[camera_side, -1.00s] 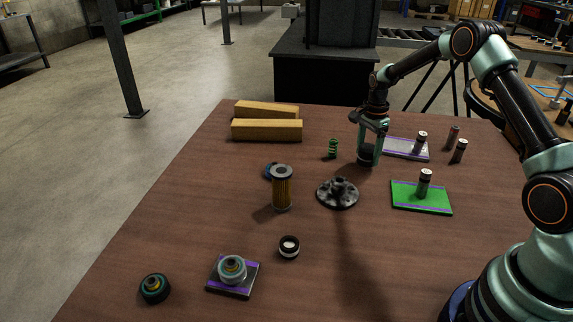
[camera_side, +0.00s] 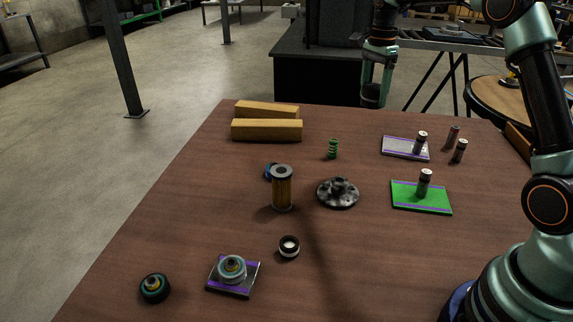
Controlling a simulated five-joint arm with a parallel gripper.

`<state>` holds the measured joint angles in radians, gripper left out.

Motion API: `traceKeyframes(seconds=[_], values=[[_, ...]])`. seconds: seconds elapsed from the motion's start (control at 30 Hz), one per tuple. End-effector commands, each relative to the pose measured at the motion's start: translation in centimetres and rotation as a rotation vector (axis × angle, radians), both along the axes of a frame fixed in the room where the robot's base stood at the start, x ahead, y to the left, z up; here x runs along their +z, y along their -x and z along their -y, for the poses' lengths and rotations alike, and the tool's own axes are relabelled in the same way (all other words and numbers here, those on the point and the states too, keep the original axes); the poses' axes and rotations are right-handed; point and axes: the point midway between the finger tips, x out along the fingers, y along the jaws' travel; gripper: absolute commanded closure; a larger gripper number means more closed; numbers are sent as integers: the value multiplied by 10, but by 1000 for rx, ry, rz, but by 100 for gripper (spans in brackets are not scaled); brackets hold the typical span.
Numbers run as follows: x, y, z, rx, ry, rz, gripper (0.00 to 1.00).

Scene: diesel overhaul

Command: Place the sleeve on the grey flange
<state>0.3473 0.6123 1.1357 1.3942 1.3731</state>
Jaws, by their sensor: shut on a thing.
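My gripper (camera_side: 375,84) is raised high above the far part of the table, at the top of the side view. It is shut on a short dark cylinder, which looks like the sleeve (camera_side: 371,97); the fingers hide part of it. The grey flange (camera_side: 338,193) is a round speckled disc with a raised, knobbly hub. It lies flat near the middle of the table, nearer the camera than my gripper and well below it. The sleeve and flange are apart, and nothing sits on the flange.
A yellow filter (camera_side: 282,189) stands just left of the flange, with a blue part (camera_side: 270,171) behind it. A green part (camera_side: 333,149) stands beyond the flange. A green plate (camera_side: 421,204) and a pale plate (camera_side: 397,148) hold upright pins. Wooden blocks (camera_side: 266,130) lie back left.

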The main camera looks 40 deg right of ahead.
Motion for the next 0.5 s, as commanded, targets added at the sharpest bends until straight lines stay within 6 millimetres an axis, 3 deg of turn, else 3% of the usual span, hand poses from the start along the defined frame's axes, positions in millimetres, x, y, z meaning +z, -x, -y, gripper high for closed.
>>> traceKeyframes(seconds=[0.1,0.3,0.5], values=[[18,6,-41,-21,2,6,100],[38,25,-101,-74,1,6,100],[43,39,-129,-107,0,2,100]])
